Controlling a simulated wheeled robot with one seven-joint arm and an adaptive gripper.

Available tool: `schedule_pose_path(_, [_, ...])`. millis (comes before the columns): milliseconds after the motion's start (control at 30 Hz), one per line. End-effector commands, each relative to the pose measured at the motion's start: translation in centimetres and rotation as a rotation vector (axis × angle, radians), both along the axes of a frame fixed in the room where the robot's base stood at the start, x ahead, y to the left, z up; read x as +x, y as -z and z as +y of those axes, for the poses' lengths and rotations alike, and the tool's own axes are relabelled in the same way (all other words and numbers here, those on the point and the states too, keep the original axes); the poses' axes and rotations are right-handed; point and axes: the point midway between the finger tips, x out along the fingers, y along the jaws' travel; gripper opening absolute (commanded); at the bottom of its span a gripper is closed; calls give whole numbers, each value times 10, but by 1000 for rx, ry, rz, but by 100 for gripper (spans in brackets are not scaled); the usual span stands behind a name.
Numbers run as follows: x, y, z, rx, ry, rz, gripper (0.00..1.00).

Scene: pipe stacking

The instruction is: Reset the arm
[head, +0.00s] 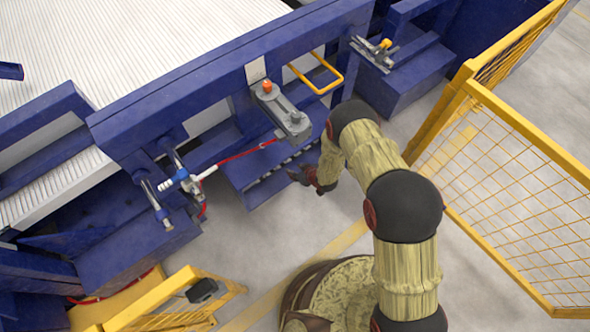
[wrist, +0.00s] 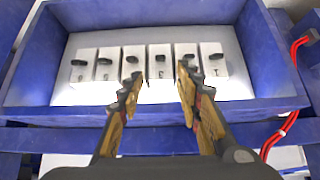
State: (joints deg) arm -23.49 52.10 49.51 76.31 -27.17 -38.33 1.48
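My gripper (wrist: 160,84) is open in the wrist view, its two jagged brown and dark fingers apart with nothing between them. It points toward a blue bin (wrist: 32,112) with a row of several white blocks (wrist: 82,68) with dark pieces on top. The fingertips overlap the blocks in the picture; I cannot tell the distance. In the head view my gripper (head: 303,178) is small and dark, in front of the blue machine (head: 180,105). My arm bends down to it from the lower right.
Yellow mesh fences stand at the right (head: 510,170) and lower left (head: 185,300). A red cable (wrist: 290,122) runs beside the bin. A grey box with an orange button (head: 285,110) and a yellow handle (head: 318,75) are on the machine. Grey floor (head: 280,225) is clear left of my arm.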

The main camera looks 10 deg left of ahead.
Motion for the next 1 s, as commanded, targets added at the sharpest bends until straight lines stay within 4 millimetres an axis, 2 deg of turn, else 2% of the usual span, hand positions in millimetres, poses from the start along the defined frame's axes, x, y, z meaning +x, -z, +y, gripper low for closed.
schedule_pose_path(400, [0, 0, 0, 0, 0, 0, 35])
schedule_pose_path(533, [-5, 7, -7, -32, 0, 26, 35])
schedule_pose_path(633, [-19, 22, -25, -103, 15, 87, 35])
schedule_pose_path(833, [-74, 46, -75, -266, 55, 259, 35])
schedule_pose_path(933, [-91, 35, -97, -348, 83, 338, 35])
schedule_pose_path(1000, [-96, 17, -111, -398, 109, 384, 35])
